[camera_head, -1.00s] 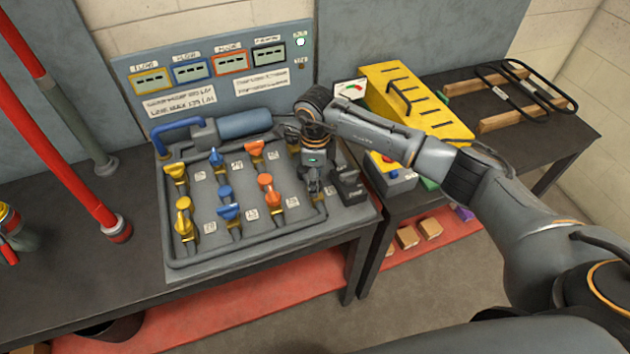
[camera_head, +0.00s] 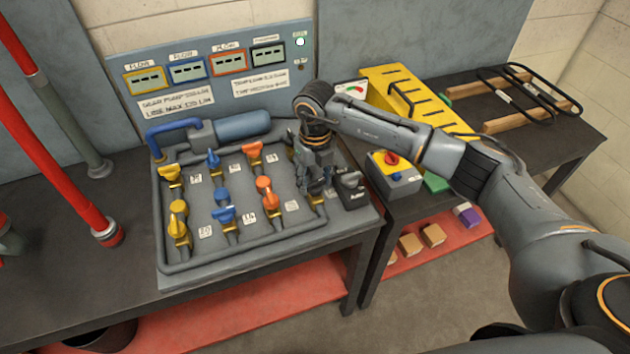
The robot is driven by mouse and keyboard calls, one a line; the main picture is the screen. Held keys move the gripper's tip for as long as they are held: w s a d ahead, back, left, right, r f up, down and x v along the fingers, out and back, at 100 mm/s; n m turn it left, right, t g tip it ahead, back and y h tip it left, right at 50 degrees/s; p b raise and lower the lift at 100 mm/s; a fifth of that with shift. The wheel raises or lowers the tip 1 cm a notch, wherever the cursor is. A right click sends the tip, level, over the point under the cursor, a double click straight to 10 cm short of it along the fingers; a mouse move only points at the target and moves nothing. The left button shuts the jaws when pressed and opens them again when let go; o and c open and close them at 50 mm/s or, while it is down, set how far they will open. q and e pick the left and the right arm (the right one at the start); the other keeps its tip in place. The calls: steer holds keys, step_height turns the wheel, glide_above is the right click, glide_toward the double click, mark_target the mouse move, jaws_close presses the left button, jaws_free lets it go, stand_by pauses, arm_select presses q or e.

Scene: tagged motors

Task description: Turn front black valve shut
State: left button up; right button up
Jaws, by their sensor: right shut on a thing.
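The valve board (camera_head: 285,243) lies on the dark table, with columns of yellow, blue, orange and black valves. My right gripper (camera_head: 314,192) comes down over the right-hand column at its front position. It is shut on the front black valve, whose handle is mostly hidden by the fingers. The valve's brass-coloured base (camera_head: 318,201) shows just below them. The handle's exact angle cannot be told. My left gripper is not in view.
Close by are the front orange valve (camera_head: 265,188) on the left and a black block (camera_head: 351,191) on the right. A grey box with a red knob (camera_head: 391,160) and a yellow case (camera_head: 398,88) stand on the right table. Red pipes (camera_head: 60,150) rise at left.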

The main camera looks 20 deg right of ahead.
mark_target(315, 182)
steer(key=shift+m, duration=1)
steer(key=o, duration=1.2)
steer(key=shift+c, duration=0.2)
steer(key=shift+r, duration=0.1)
step_height(315, 182, up, 12)
